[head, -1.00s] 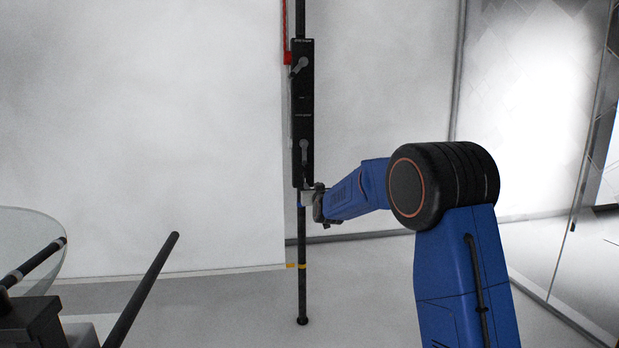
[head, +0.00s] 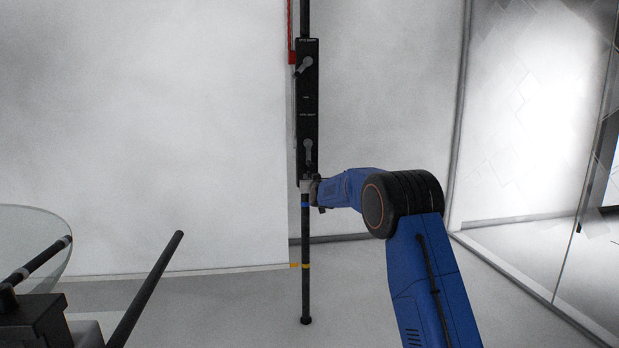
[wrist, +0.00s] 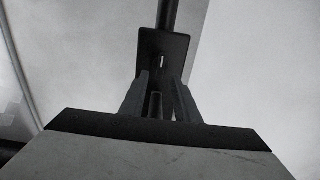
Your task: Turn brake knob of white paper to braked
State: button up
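A tall black panel (head: 307,120) on a vertical pole carries two grey lever knobs. The upper knob (head: 304,66) is tilted, its end pointing down-left. The lower knob (head: 308,150) hangs straight down. The panel labels are too small to read, so I cannot tell which knob is for the white paper. My gripper (head: 311,186) is at the panel's lower end, close to the pole and below the lower knob. In the wrist view my gripper (wrist: 160,82) has its fingers apart, with a dark rod between them and the dark panel end (wrist: 163,45) beyond.
A red strip (head: 291,40) is beside the panel top. Large white paper (head: 150,130) fills the left background. A glass disc (head: 30,235) and a black bar (head: 150,280) stand at lower left.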

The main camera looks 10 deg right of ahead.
aim_at(309, 175)
jog(key=shift+w, duration=2)
jog(key=c, duration=0.7)
